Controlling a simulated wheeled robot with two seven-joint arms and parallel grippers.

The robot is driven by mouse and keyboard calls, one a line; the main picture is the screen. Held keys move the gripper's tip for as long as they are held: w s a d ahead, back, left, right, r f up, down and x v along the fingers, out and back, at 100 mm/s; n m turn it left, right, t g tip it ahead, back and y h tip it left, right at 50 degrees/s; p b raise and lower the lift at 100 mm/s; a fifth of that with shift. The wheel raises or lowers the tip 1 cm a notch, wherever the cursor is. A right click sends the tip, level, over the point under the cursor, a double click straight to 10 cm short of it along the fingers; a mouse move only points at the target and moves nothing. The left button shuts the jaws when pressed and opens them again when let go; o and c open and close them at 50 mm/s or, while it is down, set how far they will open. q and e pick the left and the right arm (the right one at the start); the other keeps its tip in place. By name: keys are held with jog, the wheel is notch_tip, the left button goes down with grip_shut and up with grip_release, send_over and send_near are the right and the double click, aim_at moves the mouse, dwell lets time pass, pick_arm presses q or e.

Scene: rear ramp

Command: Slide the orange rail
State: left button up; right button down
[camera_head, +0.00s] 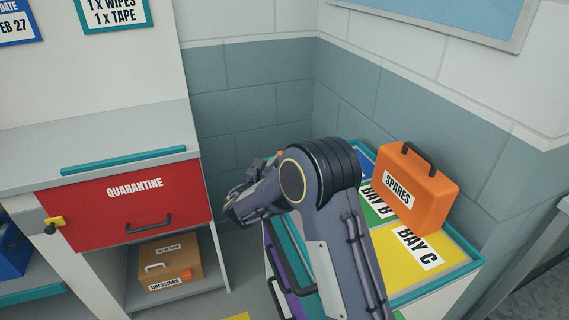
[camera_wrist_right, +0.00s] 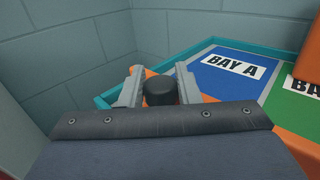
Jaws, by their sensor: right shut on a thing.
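My right gripper (camera_wrist_right: 158,80) is shut on a black round knob (camera_wrist_right: 160,93), with one grey finger on each side of it. Orange shows just behind the fingertips and as an orange strip (camera_wrist_right: 290,142) along the near edge of the bay top; this may be the orange rail, but my gripper hides most of it. In the head view my right arm reaches in from the bottom, and its gripper (camera_head: 262,168) is at the left corner of the bay top, beside a small orange bit (camera_head: 280,153). My left gripper is not in view.
An orange SPARES case (camera_head: 425,190) stands on the bay top across BAY B and BAY C (camera_head: 445,262). BAY A (camera_wrist_right: 228,75) is bare. A red QUARANTINE drawer (camera_head: 125,200) and a brown DRESSINGS box (camera_head: 168,262) are at left. Block walls close in behind my gripper.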

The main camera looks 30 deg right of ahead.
jog(key=shift+a, duration=0.25)
jog(key=c, duration=1.5)
grip_release()
jog(key=o, duration=0.4)
jog(key=shift+a, duration=0.1)
jog(key=v, duration=0.7)
jog(key=shift+s+a, duration=0.2)
jog(key=shift+s, duration=0.05)
